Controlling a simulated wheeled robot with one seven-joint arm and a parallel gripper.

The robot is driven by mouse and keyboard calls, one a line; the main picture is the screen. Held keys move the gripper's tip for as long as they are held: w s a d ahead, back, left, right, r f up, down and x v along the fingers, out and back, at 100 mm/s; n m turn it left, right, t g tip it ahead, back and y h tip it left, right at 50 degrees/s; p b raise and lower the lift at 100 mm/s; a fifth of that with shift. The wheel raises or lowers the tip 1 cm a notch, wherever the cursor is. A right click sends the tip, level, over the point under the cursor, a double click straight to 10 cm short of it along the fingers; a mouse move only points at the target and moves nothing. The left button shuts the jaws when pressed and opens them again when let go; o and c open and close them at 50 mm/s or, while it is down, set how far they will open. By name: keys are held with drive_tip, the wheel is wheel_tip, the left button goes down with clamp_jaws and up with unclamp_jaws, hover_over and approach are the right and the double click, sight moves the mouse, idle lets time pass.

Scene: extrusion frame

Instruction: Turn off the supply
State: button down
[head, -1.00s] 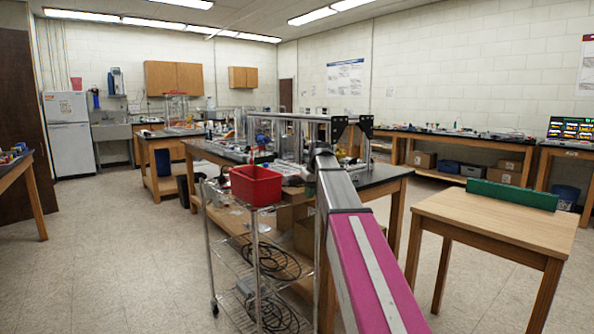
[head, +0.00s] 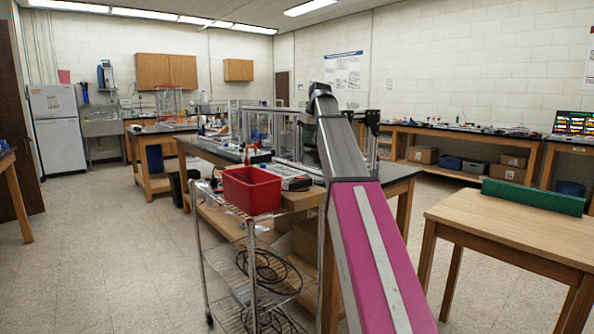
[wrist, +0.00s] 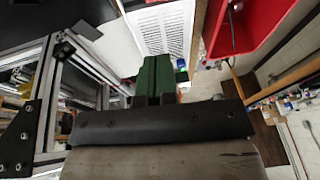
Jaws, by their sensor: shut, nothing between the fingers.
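A low grey box with a dark front, which looks like the supply (head: 290,182), sits at the near end of the black bench top, just right of the red bin. In the wrist view a white slotted panel (wrist: 160,28) lies beyond my fingertips; it may be the top of that box. Its switch cannot be made out. My gripper (wrist: 156,62) has green fingers, held together and empty, pointing toward the panel. A small blue part (wrist: 194,35) shows right of the panel. In the head view my arm hides the gripper.
A red bin (head: 252,192) stands on a wire cart (head: 238,262) with coiled black cables below. An aluminium extrusion frame (head: 262,112) stands on the bench, close left of my gripper in the wrist view (wrist: 45,95). A wooden table (head: 520,225) is at right.

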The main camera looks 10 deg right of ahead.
sight(298, 178)
drive_tip(key=x, duration=0.8)
drive_tip(key=s+x, duration=0.1)
drive_tip(key=x, duration=0.3)
drive_tip(key=shift+f, duration=0.3)
drive_tip(key=shift+s+a+f, duration=0.1)
drive_tip(key=shift+a+f, duration=0.05)
drive_tip(key=shift+f, duration=0.6)
drive_tip(key=shift+s+a+f+h, duration=0.2)
drive_tip(key=shift+f+h, duration=0.1)
drive_tip(key=shift+h, duration=0.1)
drive_tip(key=shift+w+d, duration=0.1)
drive_tip(key=shift+w, duration=0.05)
